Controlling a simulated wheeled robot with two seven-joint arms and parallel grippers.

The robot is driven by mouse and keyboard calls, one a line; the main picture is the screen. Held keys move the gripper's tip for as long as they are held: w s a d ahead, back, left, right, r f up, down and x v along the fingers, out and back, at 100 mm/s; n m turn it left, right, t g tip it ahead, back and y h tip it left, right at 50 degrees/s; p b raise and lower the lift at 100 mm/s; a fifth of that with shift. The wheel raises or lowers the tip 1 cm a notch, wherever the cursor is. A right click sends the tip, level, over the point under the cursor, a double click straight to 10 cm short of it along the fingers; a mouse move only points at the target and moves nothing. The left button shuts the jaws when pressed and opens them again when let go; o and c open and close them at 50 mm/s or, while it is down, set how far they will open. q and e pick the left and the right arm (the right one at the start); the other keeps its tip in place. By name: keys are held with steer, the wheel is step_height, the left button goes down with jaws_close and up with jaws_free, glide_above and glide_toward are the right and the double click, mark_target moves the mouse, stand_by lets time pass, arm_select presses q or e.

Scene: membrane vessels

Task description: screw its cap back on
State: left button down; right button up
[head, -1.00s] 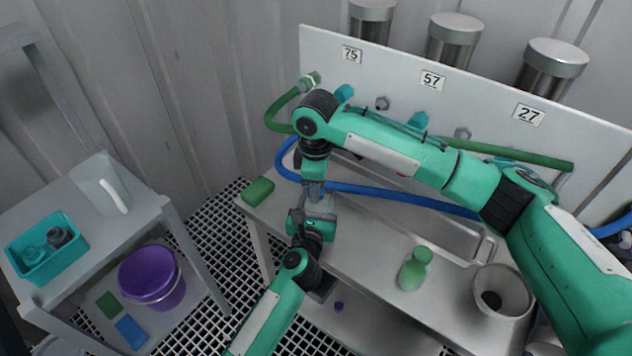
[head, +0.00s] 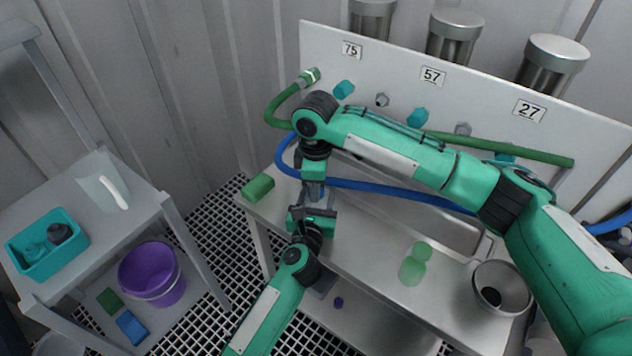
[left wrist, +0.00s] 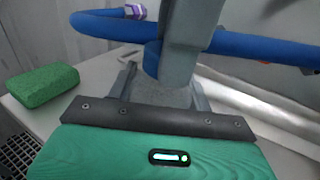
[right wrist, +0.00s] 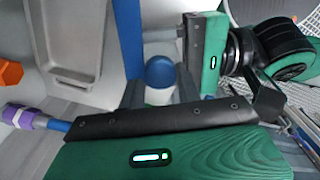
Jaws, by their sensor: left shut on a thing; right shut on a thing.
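A blue cap (right wrist: 160,72) is between the fingers of my right gripper (right wrist: 160,95). A pale grey translucent vessel (left wrist: 165,95) is between the fingers of my left gripper (left wrist: 165,105), directly below the cap, which also shows in the left wrist view (left wrist: 152,58). The right gripper's grey finger hides part of the cap there. Cap and vessel mouth look very close; I cannot tell whether the threads are engaged. In the head view my right gripper (head: 313,190) comes down over my left gripper (head: 312,218) at the bench's left end; both hide the vessel.
A green sponge (head: 258,188) lies at the bench's left corner. A blue hose (head: 400,193) runs behind the grippers. A green bottle (head: 412,268) and a grey funnel-like bowl (head: 503,282) stand farther right. A side table (head: 130,215) with a teal tray (head: 68,262) stands left.

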steer(key=m, duration=0.5)
steer(key=shift+m, duration=0.3)
steer(key=m, duration=1)
steer(key=shift+a+m, duration=0.1)
steer(key=shift+m, duration=0.3)
steer(key=m, duration=1.9)
steer(key=o, duration=1)
steer(key=shift+f, duration=0.1)
steer(key=shift+c, duration=0.2)
